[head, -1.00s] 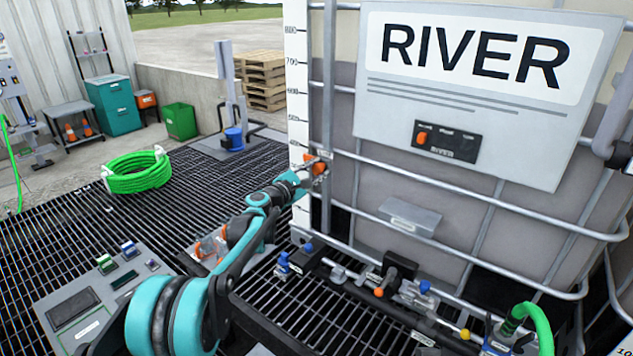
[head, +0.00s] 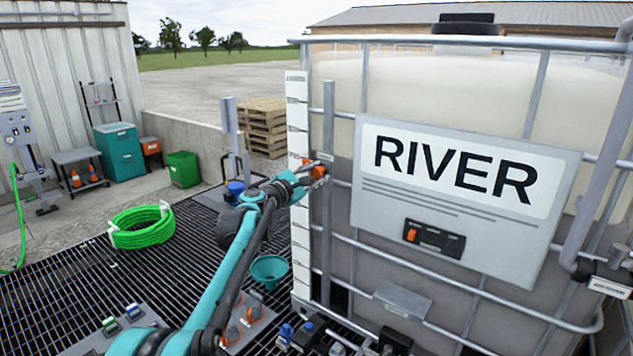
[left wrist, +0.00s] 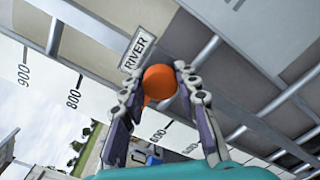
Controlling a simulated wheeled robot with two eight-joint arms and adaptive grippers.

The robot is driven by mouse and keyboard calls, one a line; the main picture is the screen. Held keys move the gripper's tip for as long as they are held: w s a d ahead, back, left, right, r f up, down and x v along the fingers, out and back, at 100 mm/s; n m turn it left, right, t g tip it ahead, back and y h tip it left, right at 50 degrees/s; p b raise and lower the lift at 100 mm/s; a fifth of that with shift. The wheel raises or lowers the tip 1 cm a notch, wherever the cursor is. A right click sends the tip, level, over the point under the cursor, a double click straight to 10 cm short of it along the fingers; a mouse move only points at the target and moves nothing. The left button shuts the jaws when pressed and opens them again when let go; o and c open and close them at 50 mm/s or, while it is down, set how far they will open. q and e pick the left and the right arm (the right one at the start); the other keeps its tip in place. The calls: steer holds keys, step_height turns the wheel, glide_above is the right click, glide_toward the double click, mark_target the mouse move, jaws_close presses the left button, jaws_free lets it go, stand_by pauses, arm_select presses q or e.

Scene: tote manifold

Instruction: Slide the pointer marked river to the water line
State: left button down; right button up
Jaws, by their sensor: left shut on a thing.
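The river pointer is an orange knob (head: 316,170) on the upright metal rail (head: 328,240) beside the white scale (head: 299,230) of the RIVER tank. The left wrist view shows its orange knob (left wrist: 160,82) and a RIVER tag (left wrist: 138,48) next to it. My left gripper (head: 308,172) is shut on the knob, one finger on each side. The pointer sits between the 800 and 600 marks. The water line, where pale tank wall meets grey liquid, is close to the pointer's height; the exact offset cannot be told. My right gripper is not in view.
The RIVER sign (head: 455,190) stands out from the tank front, right of the rail. Cage bars cross the tank. A teal funnel (head: 269,270) and a coiled green hose (head: 141,228) are on the grating to the left. Valves sit low at the front.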

arm_select(q)
steer(key=shift+r, duration=0.7)
steer(key=c, duration=1.1)
jaws_free()
steer(key=v, duration=1.2)
